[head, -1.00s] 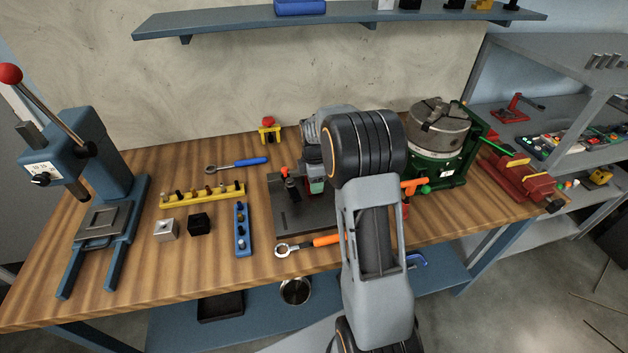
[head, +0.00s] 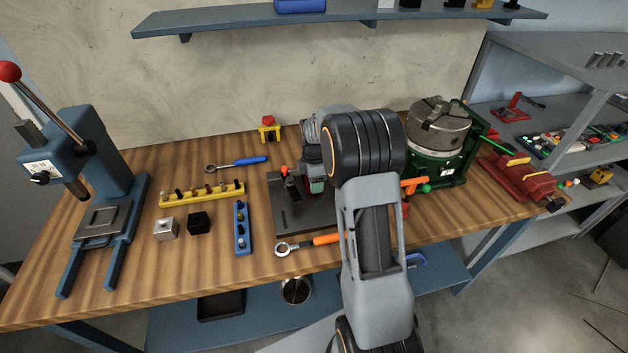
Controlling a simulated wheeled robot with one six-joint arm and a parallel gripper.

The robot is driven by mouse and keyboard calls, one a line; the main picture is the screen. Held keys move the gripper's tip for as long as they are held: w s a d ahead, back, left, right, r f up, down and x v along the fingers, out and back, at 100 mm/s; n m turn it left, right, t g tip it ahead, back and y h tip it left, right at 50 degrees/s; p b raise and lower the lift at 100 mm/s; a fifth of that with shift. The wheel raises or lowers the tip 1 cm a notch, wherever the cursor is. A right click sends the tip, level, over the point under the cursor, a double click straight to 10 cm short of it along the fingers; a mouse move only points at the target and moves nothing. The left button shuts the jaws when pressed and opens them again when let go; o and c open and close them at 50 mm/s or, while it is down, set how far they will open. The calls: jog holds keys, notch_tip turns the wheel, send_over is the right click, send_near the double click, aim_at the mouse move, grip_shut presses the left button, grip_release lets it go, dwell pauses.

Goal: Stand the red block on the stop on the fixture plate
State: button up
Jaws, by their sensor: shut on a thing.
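The fixture plate (head: 291,222) is a dark plate lying on the wooden bench, left of my arm. A small dark clamp-like part with an orange-red tip (head: 285,171) stands on its back left. My gripper (head: 316,186) is over or near the plate's back right, partly hidden behind my own forearm and wrist. It is shut, and only small bits of red show around its grey-green end. The red block is mostly hidden there and its tilt cannot be told. I cannot make out the stop clearly, nor whether the block touches it.
An orange-handled wrench (head: 318,240) lies at the plate's front edge. A blue rack (head: 242,230), a black cube (head: 199,223), a silver block (head: 165,229) and a yellow rack (head: 203,196) lie left. A green-based chuck (head: 440,150) stands right. A blue press (head: 95,165) stands far left.

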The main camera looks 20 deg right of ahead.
dwell(0.4)
jog(key=o, duration=1.5)
jog(key=shift+c, duration=0.2)
jog(key=shift+r, duration=0.15)
jog(key=shift+r+p, duration=2.2)
jog(key=shift+r, duration=0.65)
